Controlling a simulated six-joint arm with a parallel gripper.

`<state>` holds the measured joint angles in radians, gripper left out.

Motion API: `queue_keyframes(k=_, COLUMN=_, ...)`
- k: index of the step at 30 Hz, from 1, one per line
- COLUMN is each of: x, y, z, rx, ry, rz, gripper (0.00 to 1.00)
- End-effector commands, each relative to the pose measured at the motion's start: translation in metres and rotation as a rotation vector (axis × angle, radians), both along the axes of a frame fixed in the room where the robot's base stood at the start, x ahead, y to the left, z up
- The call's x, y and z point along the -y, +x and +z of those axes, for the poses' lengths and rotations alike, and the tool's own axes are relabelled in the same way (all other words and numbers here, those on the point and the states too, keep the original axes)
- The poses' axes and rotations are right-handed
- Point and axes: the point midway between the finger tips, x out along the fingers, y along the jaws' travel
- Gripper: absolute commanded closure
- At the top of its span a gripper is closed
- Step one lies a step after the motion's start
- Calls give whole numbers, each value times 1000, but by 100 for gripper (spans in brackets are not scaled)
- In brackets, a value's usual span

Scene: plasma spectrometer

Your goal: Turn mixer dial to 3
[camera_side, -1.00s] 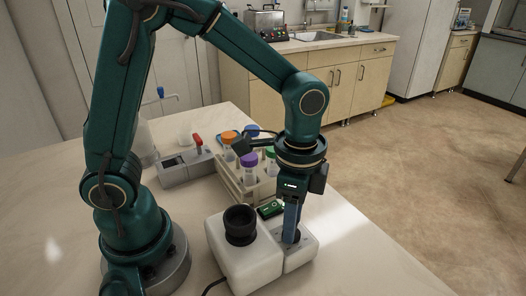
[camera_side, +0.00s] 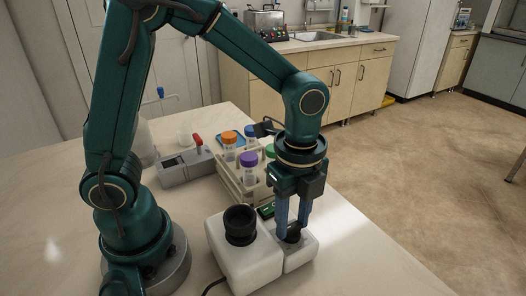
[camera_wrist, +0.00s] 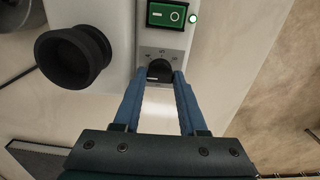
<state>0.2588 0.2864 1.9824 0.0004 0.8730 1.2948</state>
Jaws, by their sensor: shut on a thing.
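The mixer is a white box (camera_side: 240,268) with a black cup-shaped top (camera_side: 240,222); that top is also in the wrist view (camera_wrist: 72,57). Its lower front part carries a small black dial (camera_wrist: 160,70) with markings around it, too small to read. A green panel with a lit switch (camera_wrist: 166,15) sits beyond the dial. My gripper (camera_side: 292,232) points down over the dial. Its two blue fingers are shut on the dial, one on each side, as the wrist view (camera_wrist: 160,76) shows. The fingers partly hide the dial and its scale.
A tube rack (camera_side: 232,190) with orange-, purple- and green-capped tubes stands close behind the mixer. A grey device with a red handle (camera_side: 187,166) is farther left. A cable runs from the mixer's left side. The table is clear to the front left.

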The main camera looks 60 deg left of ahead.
Motion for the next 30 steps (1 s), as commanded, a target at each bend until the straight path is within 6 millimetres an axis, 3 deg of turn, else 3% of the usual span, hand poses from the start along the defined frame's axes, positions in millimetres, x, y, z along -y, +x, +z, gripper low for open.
queue_keyframes(k=15, x=0, y=0, z=1, rx=2, ry=-2, rz=-17, gripper=100)
queue_keyframes(k=16, x=0, y=0, z=1, rx=2, ry=-2, rz=-17, gripper=51)
queue_keyframes(k=18, x=0, y=0, z=1, rx=2, ry=-2, rz=-17, gripper=29)
queue_keyframes(k=30, x=0, y=-1, z=0, rx=-4, ry=0, rz=20, gripper=29)
